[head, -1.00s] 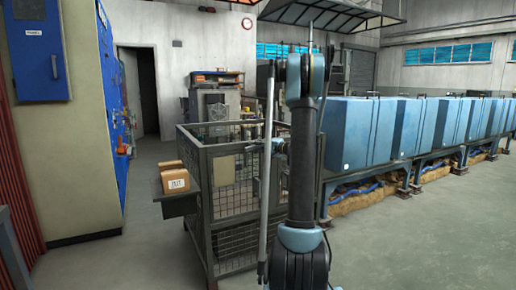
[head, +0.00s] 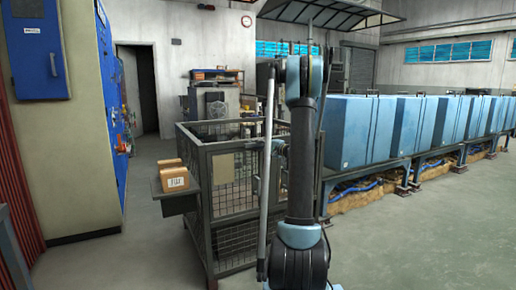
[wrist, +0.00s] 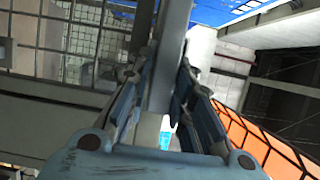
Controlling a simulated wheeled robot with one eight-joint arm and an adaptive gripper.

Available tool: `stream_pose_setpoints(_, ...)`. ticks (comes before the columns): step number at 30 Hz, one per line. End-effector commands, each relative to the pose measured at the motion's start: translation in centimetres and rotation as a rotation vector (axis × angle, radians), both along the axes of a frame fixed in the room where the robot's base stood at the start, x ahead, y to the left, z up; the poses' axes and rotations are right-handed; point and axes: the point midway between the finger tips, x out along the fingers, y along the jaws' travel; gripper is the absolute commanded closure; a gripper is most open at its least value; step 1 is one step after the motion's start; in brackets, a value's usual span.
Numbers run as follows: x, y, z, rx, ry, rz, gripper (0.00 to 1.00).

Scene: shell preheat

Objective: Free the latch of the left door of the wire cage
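The wire cage (head: 228,147) stands just left of my arm in the head view, with a grey frame, mesh panels and a plain plate on its front. The latch of its left door cannot be made out in either view. Whether the fingers touch the post cannot be told. Mesh (wrist: 85,40) shows to the left of the post.
Cardboard boxes (head: 173,176) sit on a shelf (head: 178,204) on the cage's left side. A row of blue cabinets (head: 357,132) on stands lies to the right. A blue wall box (head: 37,50) hangs at the left. Open floor lies left and right of the cage.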

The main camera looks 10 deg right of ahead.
Motion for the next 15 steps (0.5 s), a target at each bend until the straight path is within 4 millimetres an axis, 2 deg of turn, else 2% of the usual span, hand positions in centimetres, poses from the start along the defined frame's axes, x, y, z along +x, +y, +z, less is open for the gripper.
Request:
stream_pose_setpoints(1,0.02,-0.13,-0.08,-0.001,0.0,-0.002,0.66)
stream_pose_setpoints(2,0.03,-0.11,-0.07,-0.001,0.0,-0.002,0.62)
stream_pose_setpoints(15,-0.51,-0.45,0.04,0.001,-0.001,0.0,0.62)
